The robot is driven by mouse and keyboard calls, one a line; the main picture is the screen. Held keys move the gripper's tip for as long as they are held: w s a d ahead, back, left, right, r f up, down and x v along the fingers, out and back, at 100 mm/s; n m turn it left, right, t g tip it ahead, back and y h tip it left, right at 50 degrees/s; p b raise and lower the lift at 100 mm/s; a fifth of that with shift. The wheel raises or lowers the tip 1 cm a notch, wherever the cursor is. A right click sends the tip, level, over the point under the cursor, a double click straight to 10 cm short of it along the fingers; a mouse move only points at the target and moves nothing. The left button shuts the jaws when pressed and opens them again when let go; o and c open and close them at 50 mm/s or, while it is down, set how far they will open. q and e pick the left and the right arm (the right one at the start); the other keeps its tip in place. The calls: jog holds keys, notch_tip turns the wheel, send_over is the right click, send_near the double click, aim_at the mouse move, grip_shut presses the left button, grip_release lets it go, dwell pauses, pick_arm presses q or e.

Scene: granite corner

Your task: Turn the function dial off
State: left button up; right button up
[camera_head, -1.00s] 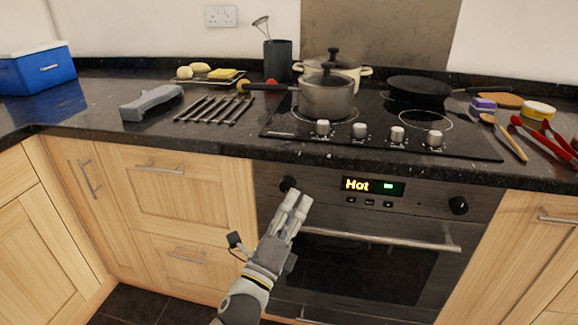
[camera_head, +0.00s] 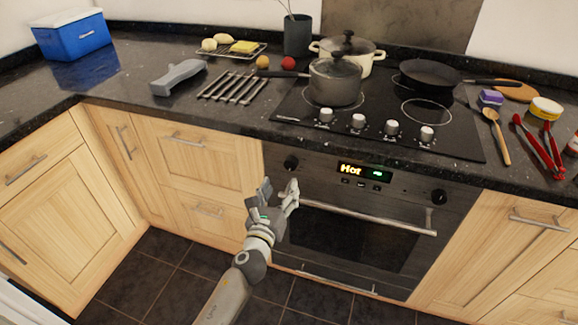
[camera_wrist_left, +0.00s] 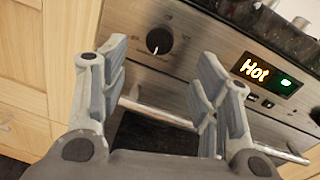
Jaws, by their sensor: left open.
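The oven panel has a black dial (camera_head: 291,162) at its left and another black dial (camera_head: 438,196) at its right. The left dial (camera_wrist_left: 159,41) shows in the wrist view with a white pointer mark and printed marks around it. The lit display (camera_head: 364,172) between the dials reads "Hot" with a green sign. My left gripper (camera_head: 280,188) is open and empty, in front of the oven, just below and left of the left dial. In the wrist view the dial lies beyond and between the two fingers (camera_wrist_left: 160,75), apart from them. My right gripper is not in view.
The oven handle (camera_head: 368,218) runs across the door below the panel and passes behind my fingers. Hob knobs (camera_head: 359,121) line the counter edge above. A pot (camera_head: 335,82) and a pan (camera_head: 430,75) stand on the hob. Open floor (camera_head: 170,275) lies at lower left.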

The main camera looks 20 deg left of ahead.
aim_at(290, 166)
pick_arm(q)
jog(key=w, duration=0.9)
jog(key=shift+a+b, duration=0.1)
jog(key=shift+b, duration=0.25)
jog(key=shift+c, duration=0.5)
jog(key=c, duration=0.9)
